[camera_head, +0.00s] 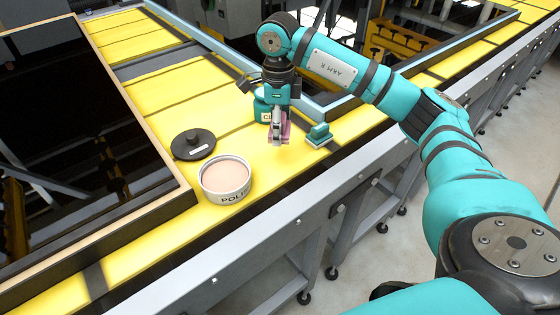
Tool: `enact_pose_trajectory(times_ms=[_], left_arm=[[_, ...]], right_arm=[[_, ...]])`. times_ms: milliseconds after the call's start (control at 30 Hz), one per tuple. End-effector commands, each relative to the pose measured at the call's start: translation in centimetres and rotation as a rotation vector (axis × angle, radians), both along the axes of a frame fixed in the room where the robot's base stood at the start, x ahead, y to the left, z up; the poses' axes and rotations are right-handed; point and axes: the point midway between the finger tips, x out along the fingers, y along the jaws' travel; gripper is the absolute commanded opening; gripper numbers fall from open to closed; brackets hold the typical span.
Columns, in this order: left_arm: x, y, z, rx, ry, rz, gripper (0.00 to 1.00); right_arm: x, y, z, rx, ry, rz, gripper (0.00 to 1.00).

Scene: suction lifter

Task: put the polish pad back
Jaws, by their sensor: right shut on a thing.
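My right gripper (279,141) points down over the yellow bench strip, right of the polish tin, and is shut on a small pink piece (285,128). Its fingers hide part of the piece. It may be the polish pad, but I cannot tell for sure. The round white tin (226,181) of pinkish polish stands open on the strip. Its black lid (193,145) lies behind it to the left. A small teal block with a raised grip (319,136) sits just right of the gripper. My left gripper is not in view.
A teal bottle (262,106) stands close behind the gripper, partly hidden. A dark glass panel with a wooden edge (148,209) fills the left. The grey bench rail (262,231) runs along the front. Yellow strip between tin and gripper is clear.

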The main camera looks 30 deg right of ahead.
Motion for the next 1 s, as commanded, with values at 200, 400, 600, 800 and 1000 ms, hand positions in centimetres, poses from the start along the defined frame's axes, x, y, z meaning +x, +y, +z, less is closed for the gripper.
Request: enact_pose_trajectory(times_ms=[200,400,600,800,1000], left_arm=[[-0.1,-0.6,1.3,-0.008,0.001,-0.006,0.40],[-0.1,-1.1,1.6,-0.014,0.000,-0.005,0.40],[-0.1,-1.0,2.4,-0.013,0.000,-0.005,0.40],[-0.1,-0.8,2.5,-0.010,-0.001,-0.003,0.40],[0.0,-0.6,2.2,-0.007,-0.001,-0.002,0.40]], right_arm=[[-0.1,-0.2,-3.9,-0.002,0.007,-0.015,0.33],[0.0,-0.1,-5.9,-0.001,0.003,-0.012,0.33],[-0.1,-0.1,-8.3,-0.001,0.006,-0.010,0.33],[0.0,-0.1,-9.5,-0.001,0.002,-0.010,0.33],[-0.1,-0.1,-9.8,-0.001,0.002,-0.010,0.33]])
